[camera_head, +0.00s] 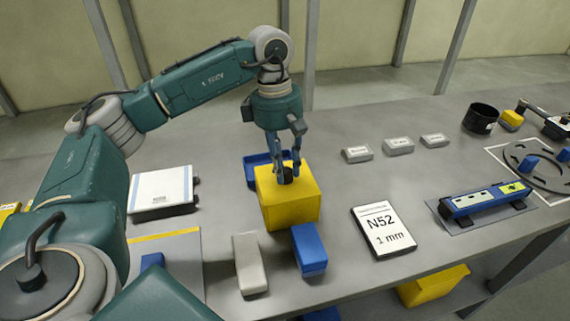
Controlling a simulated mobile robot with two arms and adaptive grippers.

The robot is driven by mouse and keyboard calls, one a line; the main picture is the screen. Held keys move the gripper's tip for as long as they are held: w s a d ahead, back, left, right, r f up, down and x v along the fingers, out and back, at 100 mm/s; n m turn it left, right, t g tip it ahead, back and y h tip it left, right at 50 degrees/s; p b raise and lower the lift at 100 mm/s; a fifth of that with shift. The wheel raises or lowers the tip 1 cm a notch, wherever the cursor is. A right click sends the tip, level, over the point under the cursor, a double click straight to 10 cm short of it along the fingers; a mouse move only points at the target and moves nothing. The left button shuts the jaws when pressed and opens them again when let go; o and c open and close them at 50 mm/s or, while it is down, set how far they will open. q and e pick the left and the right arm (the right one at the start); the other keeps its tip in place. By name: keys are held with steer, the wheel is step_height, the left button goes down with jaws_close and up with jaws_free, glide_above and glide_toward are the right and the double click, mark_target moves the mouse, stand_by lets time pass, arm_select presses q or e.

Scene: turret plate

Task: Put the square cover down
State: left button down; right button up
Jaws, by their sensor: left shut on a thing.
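The square cover (288,206) is a yellow box-shaped piece with a dark knob on its top, near the middle of the view. My left gripper (287,171) comes down from above and is shut on the knob of the square cover. The cover looks upright. Whether its lower edge touches the table or hangs just above it, I cannot tell. A blue tray (253,171) shows behind it, partly hidden by the cover and gripper. What is under the cover is hidden. My right gripper is not in view.
On the grey table (400,180), a grey block (250,264) and a blue block (309,250) stand close in front of the cover. An N52 card (383,230) lies to the right, and a white case (162,190) to the left. Three small labelled blocks (398,146) sit behind right.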

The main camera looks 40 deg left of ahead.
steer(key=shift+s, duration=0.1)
arm_select(q)
steer(key=shift+d, duration=0.1)
steer(key=c, duration=1.7)
jaws_free()
steer(key=shift+c, duration=0.2)
steer(key=o, duration=0.3)
steer(key=shift+o, duration=0.2)
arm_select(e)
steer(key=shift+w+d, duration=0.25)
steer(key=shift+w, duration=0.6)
